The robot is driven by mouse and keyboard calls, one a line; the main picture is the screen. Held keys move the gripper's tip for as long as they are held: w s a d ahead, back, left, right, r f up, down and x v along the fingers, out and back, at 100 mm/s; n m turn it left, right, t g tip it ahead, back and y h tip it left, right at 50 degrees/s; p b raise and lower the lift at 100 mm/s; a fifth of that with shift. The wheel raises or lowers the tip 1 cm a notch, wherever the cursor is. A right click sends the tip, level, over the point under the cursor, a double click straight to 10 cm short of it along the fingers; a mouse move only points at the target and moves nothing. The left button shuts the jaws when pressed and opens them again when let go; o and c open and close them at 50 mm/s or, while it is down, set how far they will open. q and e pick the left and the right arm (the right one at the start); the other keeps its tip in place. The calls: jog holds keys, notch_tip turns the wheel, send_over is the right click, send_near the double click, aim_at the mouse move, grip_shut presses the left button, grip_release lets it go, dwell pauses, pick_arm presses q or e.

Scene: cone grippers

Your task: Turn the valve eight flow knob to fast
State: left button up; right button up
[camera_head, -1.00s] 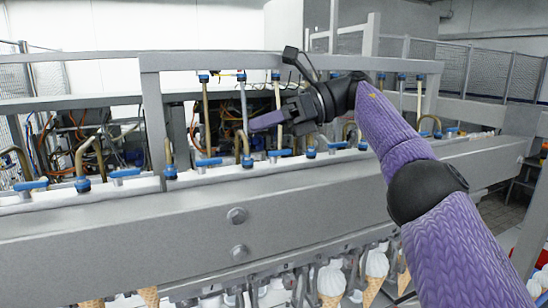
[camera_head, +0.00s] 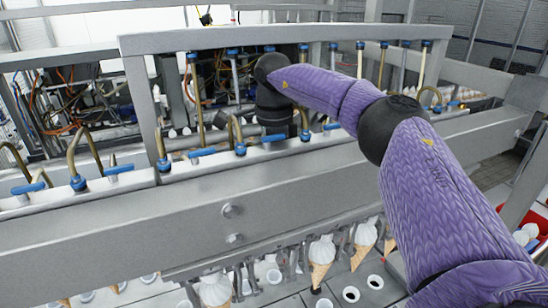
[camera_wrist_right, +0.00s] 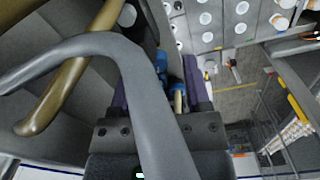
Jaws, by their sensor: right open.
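A row of blue-handled valve knobs runs along the grey beam (camera_head: 300,185), with one knob at the left (camera_head: 118,170) and another nearer the middle (camera_head: 202,152). I cannot tell which belongs to valve eight; no numbers or speed marks are legible. My right gripper (camera_wrist_right: 157,88) points down over the row, its wrist above the beam in the head view. Its purple fingers are apart in the wrist view, with a blue part (camera_wrist_right: 161,66) and a small brass part (camera_wrist_right: 179,102) showing between them. Contact cannot be told. The fingertips are hidden in the head view. My left gripper is out of view.
Bent brass pipes (camera_head: 72,150) rise beside the knobs. A grey overhead frame bar (camera_head: 200,40) runs behind and above the row. A grey curved pipe (camera_wrist_right: 150,100) crosses close to the wrist camera. Filled cones (camera_head: 321,252) hang below the beam.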

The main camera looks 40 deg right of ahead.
jog(key=shift+a+f, duration=0.15)
jog(key=shift+f, duration=0.05)
jog(key=shift+c, duration=0.2)
grip_shut()
jog(key=n, duration=0.4)
jog(key=shift+n, duration=0.3)
